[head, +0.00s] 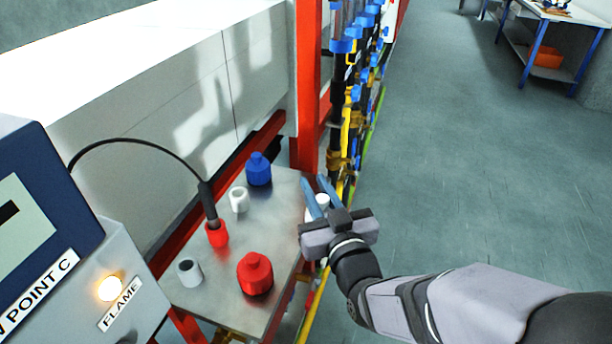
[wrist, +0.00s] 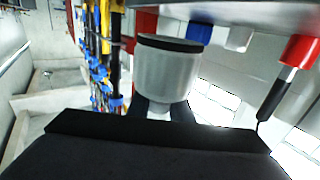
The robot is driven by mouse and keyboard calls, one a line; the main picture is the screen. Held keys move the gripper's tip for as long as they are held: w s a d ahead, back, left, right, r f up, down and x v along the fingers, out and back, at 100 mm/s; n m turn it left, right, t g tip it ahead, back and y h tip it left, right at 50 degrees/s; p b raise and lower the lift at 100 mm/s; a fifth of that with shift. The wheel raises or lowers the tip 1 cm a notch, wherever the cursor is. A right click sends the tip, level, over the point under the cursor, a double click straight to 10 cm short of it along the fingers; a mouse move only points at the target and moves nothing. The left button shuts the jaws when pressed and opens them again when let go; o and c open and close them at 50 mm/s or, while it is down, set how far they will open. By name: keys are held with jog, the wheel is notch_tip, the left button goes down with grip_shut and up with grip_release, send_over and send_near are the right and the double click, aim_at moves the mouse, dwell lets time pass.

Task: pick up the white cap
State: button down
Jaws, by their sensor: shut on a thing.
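The white cap (head: 323,201) is between the blue fingers of my gripper (head: 315,188), at the right edge of the metal table in the head view. My gripper is shut on it. In the wrist view the cap (wrist: 168,75) looks like a pale grey cylinder with a dark end face, large in the middle. The finger tips show only partly behind it. The fingers hide part of the cap in the head view.
The metal table (head: 217,287) bears a blue cap (head: 258,170), a white ring (head: 239,200), a red socket (head: 216,235) with a black cable, a grey ring (head: 189,272) and a red cap (head: 255,274). A red post (head: 306,90) and coloured pipes stand close behind my gripper.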

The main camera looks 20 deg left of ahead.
aim_at(325, 206)
jog(key=b+v, duration=0.2)
jog(key=b, duration=0.1)
jog(key=shift+s+d+f+b, duration=0.1)
jog(key=shift+s+f+b, duration=0.05)
jog(key=shift+f+b, duration=0.15)
jog(key=b, duration=0.1)
jog(key=s+d+b, duration=0.1)
jog(key=b, duration=0.1)
jog(key=shift+s+d+r, duration=0.1)
jog(key=shift+s+r, duration=0.15)
jog(key=shift+s, duration=0.05)
jog(key=shift+r, duration=0.1)
dwell(0.9)
jog(key=w+a+r+n+g+y+p, duration=0.1)
jog(key=a+r+n+g+y+p, duration=0.1)
jog(key=a+p, duration=0.5)
jog(key=w+a+r+n+g+y+p, duration=0.2)
jog(key=a+r+p, duration=0.1)
jog(key=a+p, duration=0.4)
jog(key=w+a+r+n+g+y+p, duration=0.1)
jog(key=a+r+n+g+p, duration=0.1)
jog(key=a+p, duration=0.5)
jog(key=shift+w+a+r+g+y, duration=0.25)
jog(key=shift+a+r+g+y, duration=0.25)
jog(key=shift+a, duration=0.9)
